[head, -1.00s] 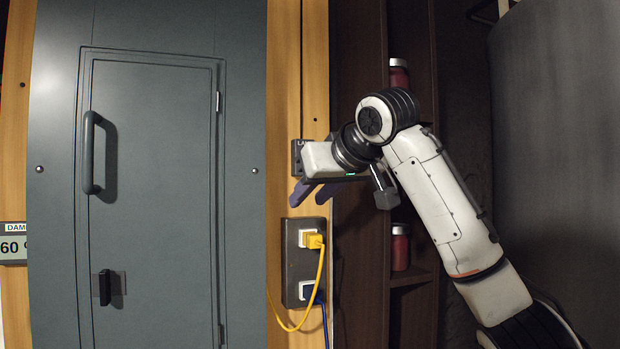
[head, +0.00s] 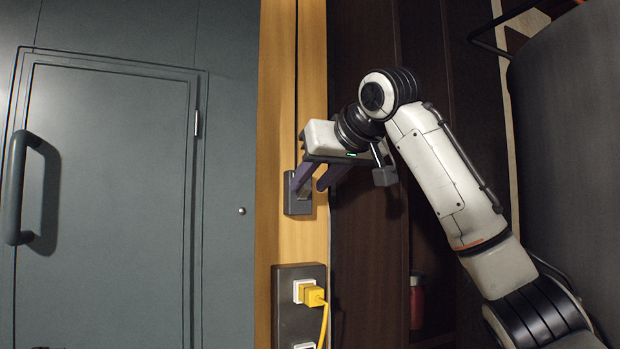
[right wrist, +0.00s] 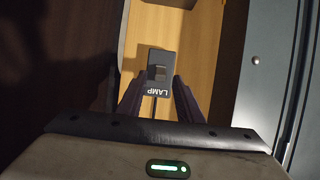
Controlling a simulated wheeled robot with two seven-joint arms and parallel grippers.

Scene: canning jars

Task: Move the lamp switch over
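The lamp switch (head: 293,207) is a small dark grey plate on the wooden wall strip, above the power outlet. In the right wrist view it shows with a rocker and an upside-down LAMP label (right wrist: 159,88). My right gripper (head: 309,188) is open, its two dark fingers pointing at the wall. The left finger partly covers the switch plate in the head view. In the right wrist view the fingers (right wrist: 158,80) stand on either side of the switch, with nothing between them that I can see held. I cannot tell whether a finger touches it. My left gripper is not in view.
Below the switch is an outlet panel (head: 284,328) with a yellow plug (head: 313,295) and cable. A grey door with a handle (head: 20,187) is at left. A dark shelf with a red jar (head: 416,305) stands right of the strip, partly behind my arm.

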